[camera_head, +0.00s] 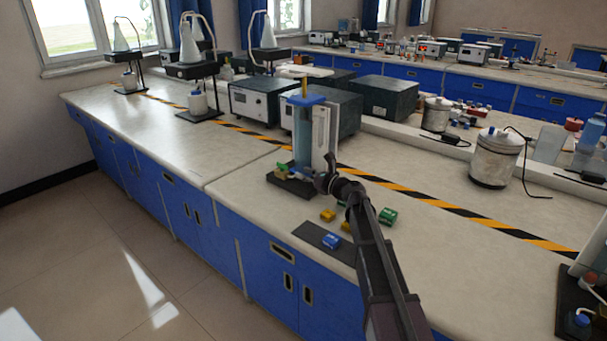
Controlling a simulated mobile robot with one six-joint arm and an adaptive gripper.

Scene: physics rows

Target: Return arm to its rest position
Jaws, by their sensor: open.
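My arm reaches up from the bottom right over the near bench, and it is bent at the wrist. My gripper (325,178) is at its far end, just right of the foot of a blue-topped column apparatus (304,135). The gripper is small and dark in this view. It is open, and I see nothing held in it. Whether it touches the apparatus I cannot tell. The wrist and forearm hide part of the bench and part of a dark mat.
Near the arm lie a yellow block (328,215), a second yellow one partly hidden, a green block (388,216) and a blue block (331,241) on the dark mat (309,233). A metal pot (495,160) stands right. Bare bench (470,265) lies right of the forearm.

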